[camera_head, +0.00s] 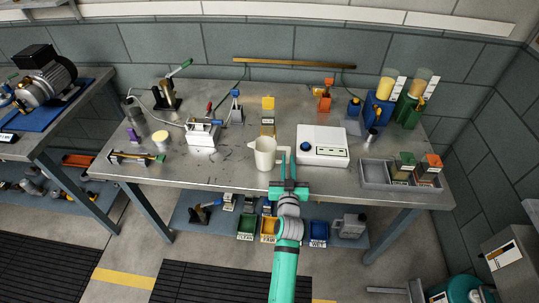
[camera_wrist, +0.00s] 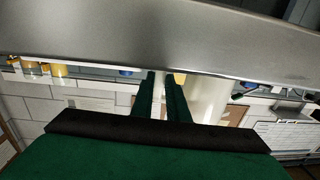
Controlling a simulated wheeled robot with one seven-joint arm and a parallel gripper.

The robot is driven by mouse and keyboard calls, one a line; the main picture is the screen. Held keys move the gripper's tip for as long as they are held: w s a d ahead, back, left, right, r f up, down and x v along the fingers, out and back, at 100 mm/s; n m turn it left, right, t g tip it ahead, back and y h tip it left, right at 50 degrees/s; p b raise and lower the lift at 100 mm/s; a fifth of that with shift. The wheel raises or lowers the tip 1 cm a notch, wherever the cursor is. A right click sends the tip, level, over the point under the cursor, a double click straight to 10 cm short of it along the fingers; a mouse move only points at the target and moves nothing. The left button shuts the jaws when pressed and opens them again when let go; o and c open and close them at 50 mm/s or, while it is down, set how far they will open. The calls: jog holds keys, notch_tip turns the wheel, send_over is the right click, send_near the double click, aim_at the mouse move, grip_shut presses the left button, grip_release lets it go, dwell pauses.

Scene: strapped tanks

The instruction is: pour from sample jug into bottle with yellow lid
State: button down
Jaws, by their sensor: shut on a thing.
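The sample jug (camera_head: 264,155) is a cream, upright jug near the front middle of the bench, with its handle on the right. My gripper (camera_head: 284,160) is shut on the jug's handle. In the wrist view the two dark green fingers (camera_wrist: 164,95) are close together, with the pale jug (camera_wrist: 207,98) just behind and right of them. I cannot tell whether the jug's base touches the bench. The bottle with yellow lid (camera_head: 268,104) stands behind the jug, close to it; its lower part is partly hidden by the jug.
A white instrument (camera_head: 322,146) stands right of the jug, and a white clamp device (camera_head: 202,132) to the left. A grey divided tray (camera_head: 375,174) with small boxes is at the right front. Bench (camera_head: 225,172) space left of the jug is clear.

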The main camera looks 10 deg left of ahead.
aim_at(288, 150)
jog(key=shift+r, duration=0.35)
jog(key=shift+r, duration=1.75)
